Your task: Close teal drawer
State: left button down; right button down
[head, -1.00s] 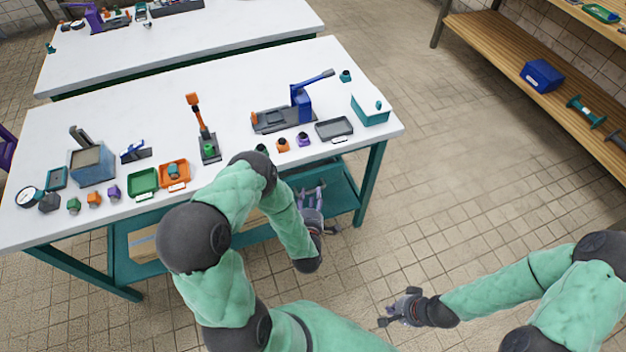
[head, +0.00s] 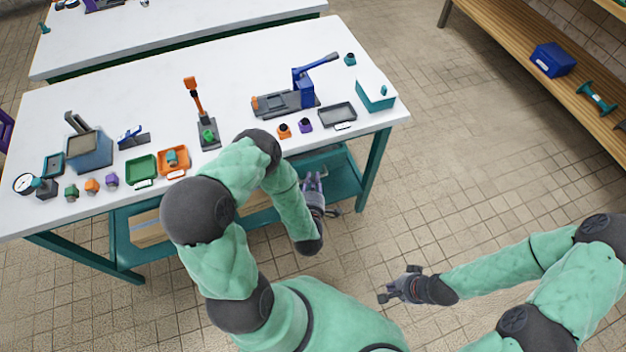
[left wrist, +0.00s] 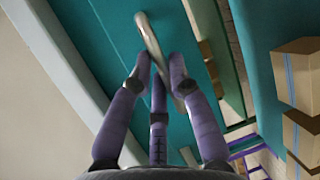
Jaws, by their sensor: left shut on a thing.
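The teal drawer front (left wrist: 98,42) fills the upper left of the left wrist view, under the pale table edge. Its light metal bar handle (left wrist: 152,42) stands out from the panel. My left gripper (left wrist: 160,65) has its purple fingers closed around this handle. In the head view my left gripper (head: 314,186) is at the table's front edge, right of centre. My arm and gripper hide most of the drawer there, and how far it stands open cannot be told. My right gripper (head: 392,284) is empty over the floor, with fingers spread.
The white tabletop (head: 240,85) carries trays, a blue press and small coloured parts. Below is a teal lower shelf (head: 342,182) with cardboard boxes (left wrist: 300,75). A wooden rack (head: 510,60) stands at the right. The floor between table and rack is clear.

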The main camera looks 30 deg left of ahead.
aim_at(309, 169)
pick_arm(q)
jog(key=w+a, duration=0.2)
jog(key=a, duration=0.1)
jog(key=shift+w+b, duration=0.15)
jog(key=shift+b, duration=0.2)
jog(key=shift+w+a, duration=0.15)
jog(key=c, duration=1.1)
grip_release()
jog(key=shift+w+a, duration=0.1)
jog(key=shift+c, duration=0.2)
jog(key=v, duration=1.2)
